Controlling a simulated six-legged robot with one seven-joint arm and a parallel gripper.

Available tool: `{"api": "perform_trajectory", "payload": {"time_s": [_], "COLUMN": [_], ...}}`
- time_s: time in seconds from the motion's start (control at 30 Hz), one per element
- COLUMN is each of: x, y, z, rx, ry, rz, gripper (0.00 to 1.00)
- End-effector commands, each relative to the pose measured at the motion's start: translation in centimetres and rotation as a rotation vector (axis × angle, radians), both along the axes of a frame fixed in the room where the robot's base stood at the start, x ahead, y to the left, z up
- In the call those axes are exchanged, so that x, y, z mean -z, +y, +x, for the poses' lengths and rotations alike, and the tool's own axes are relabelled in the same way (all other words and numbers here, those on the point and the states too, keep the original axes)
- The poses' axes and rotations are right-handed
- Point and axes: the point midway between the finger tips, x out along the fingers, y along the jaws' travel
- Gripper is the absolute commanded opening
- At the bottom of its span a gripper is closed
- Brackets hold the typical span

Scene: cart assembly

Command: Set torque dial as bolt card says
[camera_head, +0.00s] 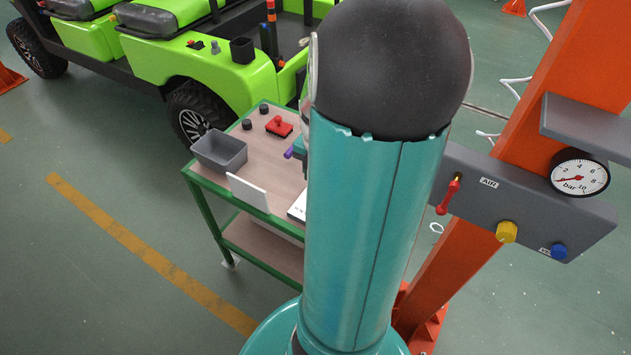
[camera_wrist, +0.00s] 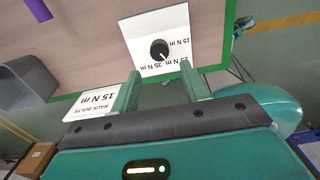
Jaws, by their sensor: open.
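The torque dial (camera_wrist: 160,50) is a black round knob on a white plate (camera_wrist: 147,27) with N m labels; 15 and 35 can be read, another is partly covered. I cannot tell for sure which label its pale mark faces. The bolt card (camera_wrist: 92,105) is white and reads "RACK BOLTS 15 N m"; my gripper partly covers it. My gripper (camera_wrist: 160,68) is open and empty, its two fingers apart at the plate's near side, with the dial just past the gap. In the head view my arm hides the dial; an upright white card (camera_head: 248,192) stands on the cart.
The green-framed cart (camera_head: 200,185) bears a grey bin (camera_head: 218,152), a red part (camera_head: 279,126) and small black knobs. A purple-ended thing (camera_wrist: 38,10) lies near the dial. A green vehicle (camera_head: 190,62) stands behind, an orange post with an air panel (camera_head: 490,190) at right.

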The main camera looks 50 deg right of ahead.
Motion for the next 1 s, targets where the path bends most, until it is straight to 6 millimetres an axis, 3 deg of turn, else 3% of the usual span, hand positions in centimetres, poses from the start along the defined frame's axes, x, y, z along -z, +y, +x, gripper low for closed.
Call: {"api": "perform_trajectory", "payload": {"time_s": [0.67,0.8,1.0], "x": [8.6,8.6,8.5], "y": [0.2,0.1,0.1], "z": [0.1,0.1,0.1], "rx": [0.0,0.002,-0.018], "ry": [0.001,-0.001,0.0], "rz": [0.004,0.0,0.0], "gripper": [0.45,0.22,0.2]}}
